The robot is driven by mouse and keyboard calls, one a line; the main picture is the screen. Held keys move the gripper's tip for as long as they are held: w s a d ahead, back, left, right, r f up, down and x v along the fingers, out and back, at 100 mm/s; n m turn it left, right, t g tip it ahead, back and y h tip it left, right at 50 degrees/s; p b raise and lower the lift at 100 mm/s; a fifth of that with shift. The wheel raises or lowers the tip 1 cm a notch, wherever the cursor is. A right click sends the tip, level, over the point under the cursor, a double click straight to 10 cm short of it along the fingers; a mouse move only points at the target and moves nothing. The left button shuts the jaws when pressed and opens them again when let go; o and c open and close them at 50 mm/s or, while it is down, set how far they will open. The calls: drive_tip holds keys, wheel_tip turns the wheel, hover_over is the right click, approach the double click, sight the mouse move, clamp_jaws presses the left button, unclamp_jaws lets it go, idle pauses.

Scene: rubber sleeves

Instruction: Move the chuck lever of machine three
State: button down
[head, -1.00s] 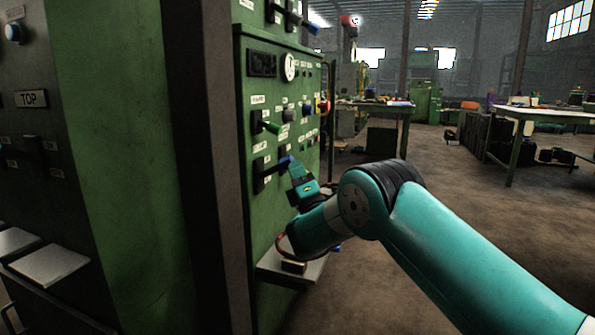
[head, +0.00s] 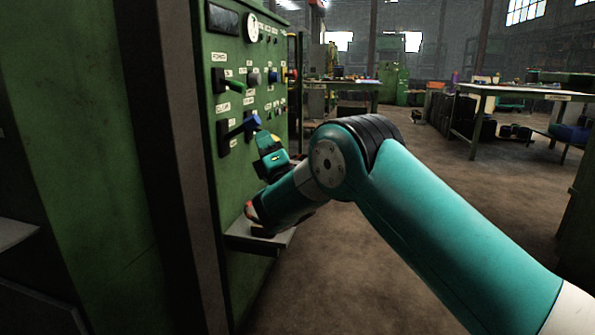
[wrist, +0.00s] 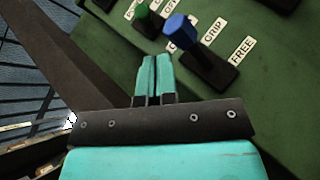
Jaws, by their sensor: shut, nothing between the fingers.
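The chuck lever has a blue knob (head: 252,122) on a black base plate on the green panel (head: 225,180). In the wrist view the blue knob (wrist: 180,31) stands out from its dark slotted plate, beside labels reading GRIP (wrist: 213,31) and FREE (wrist: 241,50). My gripper (head: 262,137) is just below and right of the knob in the head view. In the wrist view my gripper (wrist: 154,60) has its two teal fingers together with nothing between them, the tips just below and left of the knob. Whether they touch it I cannot tell. No machine number is readable.
A green-handled lever (head: 232,85) sits above the blue one. A small shelf (head: 250,238) juts out from the panel below my gripper. A dark post (head: 170,150) stands left of the panel. Open floor lies right, with workbenches (head: 520,92) behind.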

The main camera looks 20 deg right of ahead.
drive_tip(key=s+d+r+m+g+h+b, duration=0.1)
drive_tip(key=s+d+m+g+h+b, duration=0.4)
drive_tip(key=s+d+m+h, duration=0.8)
drive_tip(key=s+a+f+m+g+y+p, duration=0.35)
drive_tip(key=s+g, duration=0.25)
drive_tip(key=s, duration=0.2)
drive_tip(key=s+a+f+m+g+y+p, duration=0.3)
drive_tip(key=s+a+f+m+g+y, duration=0.15)
drive_tip(key=s+g, duration=0.35)
drive_tip(key=s+a+r+n+g+p, duration=0.1)
drive_tip(key=s+g, duration=0.2)
drive_tip(key=s, duration=0.5)
drive_tip(key=s+a+g+p, duration=0.2)
drive_tip(key=s, duration=0.7)
wheel_tip(320, 180, up, 38)
drive_tip(key=p, duration=3.7)
drive_tip(key=shift+s+d+g+y, duration=0.2)
drive_tip(key=shift+g+y, duration=0.1)
drive_tip(key=shift+y, duration=0.1)
